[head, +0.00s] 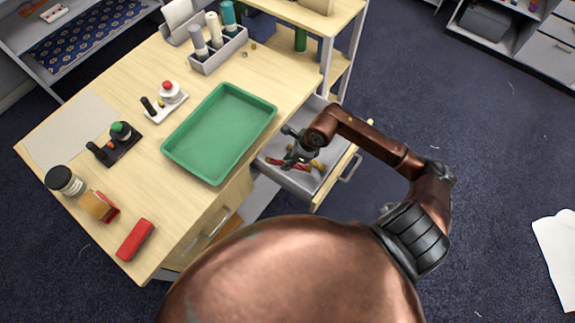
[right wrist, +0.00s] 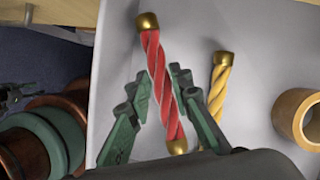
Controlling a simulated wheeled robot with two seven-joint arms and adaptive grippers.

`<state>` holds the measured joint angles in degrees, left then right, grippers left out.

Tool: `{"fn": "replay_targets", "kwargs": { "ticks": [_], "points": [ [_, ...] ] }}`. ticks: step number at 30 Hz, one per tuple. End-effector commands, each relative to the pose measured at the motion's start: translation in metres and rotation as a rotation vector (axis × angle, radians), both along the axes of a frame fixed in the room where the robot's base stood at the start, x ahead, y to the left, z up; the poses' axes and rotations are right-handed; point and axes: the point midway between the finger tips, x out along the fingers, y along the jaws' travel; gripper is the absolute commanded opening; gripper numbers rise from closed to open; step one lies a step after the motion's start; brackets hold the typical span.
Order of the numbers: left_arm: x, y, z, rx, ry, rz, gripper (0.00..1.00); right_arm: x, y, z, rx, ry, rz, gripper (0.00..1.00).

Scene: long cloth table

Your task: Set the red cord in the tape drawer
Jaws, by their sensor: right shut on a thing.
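The red cord is a twisted red rod with gold end caps; it shows in the right wrist view (right wrist: 154,60) and in the head view (head: 273,161). My right gripper (head: 290,158) is shut on it, with a dark green finger on each side in the right wrist view (right wrist: 158,100). The cord is over the inside of the open drawer (head: 336,178), low down. I cannot tell whether it touches the drawer floor. A yellow twisted cord (right wrist: 217,85) and a tan ring (right wrist: 298,118), like a tape roll, lie in the drawer. My left gripper is not seen.
A green tray (head: 220,132) lies on the table beside the drawer. A grey bottle holder (head: 220,55), stamps, a jar (head: 64,181) and a red block (head: 135,240) stand elsewhere on the table. A shelf post rises behind the drawer.

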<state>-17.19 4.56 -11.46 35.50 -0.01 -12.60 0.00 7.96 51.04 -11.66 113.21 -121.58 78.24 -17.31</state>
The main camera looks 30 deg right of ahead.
Motion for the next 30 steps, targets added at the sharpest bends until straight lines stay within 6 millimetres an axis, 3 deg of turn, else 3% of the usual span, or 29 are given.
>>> {"fn": "replay_targets", "kwargs": {
  "ticks": [7, 17, 18, 25, 30],
  "points": [
    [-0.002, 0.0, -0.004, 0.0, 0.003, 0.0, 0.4, -0.001, 0.0, -0.033, 0.001, 0.003, -0.001, 0.0],
    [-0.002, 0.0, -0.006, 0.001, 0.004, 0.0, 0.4, 0.0, 0.0, -0.037, -0.001, 0.0, 0.001, 0.0],
    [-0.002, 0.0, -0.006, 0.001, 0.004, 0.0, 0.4, 0.0, 0.0, -0.037, -0.001, 0.001, 0.0, 0.21],
    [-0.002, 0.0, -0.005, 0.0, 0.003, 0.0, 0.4, 0.0, 0.0, -0.036, -0.001, 0.001, 0.0, 0.37],
    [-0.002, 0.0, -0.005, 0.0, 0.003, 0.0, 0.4, 0.0, 0.0, -0.036, -0.001, 0.001, 0.0, 0.37]
  ]
}}
